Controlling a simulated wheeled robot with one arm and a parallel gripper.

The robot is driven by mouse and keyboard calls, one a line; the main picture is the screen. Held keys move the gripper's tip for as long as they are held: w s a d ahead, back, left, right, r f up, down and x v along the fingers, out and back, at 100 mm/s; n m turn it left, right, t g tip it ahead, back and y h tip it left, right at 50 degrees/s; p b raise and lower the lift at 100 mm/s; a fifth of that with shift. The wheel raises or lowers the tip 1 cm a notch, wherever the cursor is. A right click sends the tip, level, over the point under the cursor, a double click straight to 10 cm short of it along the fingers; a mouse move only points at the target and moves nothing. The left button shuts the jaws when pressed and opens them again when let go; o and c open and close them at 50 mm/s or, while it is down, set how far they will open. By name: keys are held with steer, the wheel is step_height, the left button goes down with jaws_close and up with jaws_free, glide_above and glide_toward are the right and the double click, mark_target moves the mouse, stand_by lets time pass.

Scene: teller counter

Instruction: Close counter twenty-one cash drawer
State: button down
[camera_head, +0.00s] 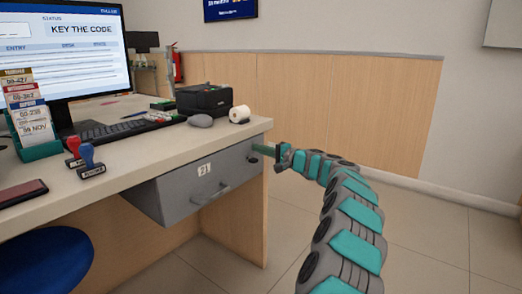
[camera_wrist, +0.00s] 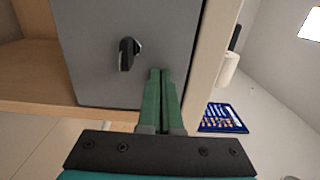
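The counter twenty-one cash drawer (camera_head: 180,190) is a grey metal unit under the countertop, with a white "21" label (camera_head: 204,168) and a bar handle (camera_head: 212,194). I cannot tell for sure whether its front stands out; no open interior shows. My gripper (camera_head: 264,150) is at the upper right end of the drawer front. In the wrist view the green fingers (camera_wrist: 160,80) lie together with only a thin line between them, and nothing shows held. They point along the grey front (camera_wrist: 95,60), beside a dark key or knob (camera_wrist: 128,53). Contact is unclear.
The countertop (camera_head: 150,165) carries a monitor (camera_head: 75,50), keyboard (camera_head: 120,131), stamps (camera_head: 88,160), a mouse (camera_head: 200,121), a printer (camera_head: 205,99) and a paper roll (camera_head: 239,114). A blue stool (camera_head: 45,262) stands at the lower left. The floor (camera_head: 440,235) at the right is clear.

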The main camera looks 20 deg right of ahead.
steer(key=shift+a+r, duration=0.1)
steer(key=shift+a, duration=0.05)
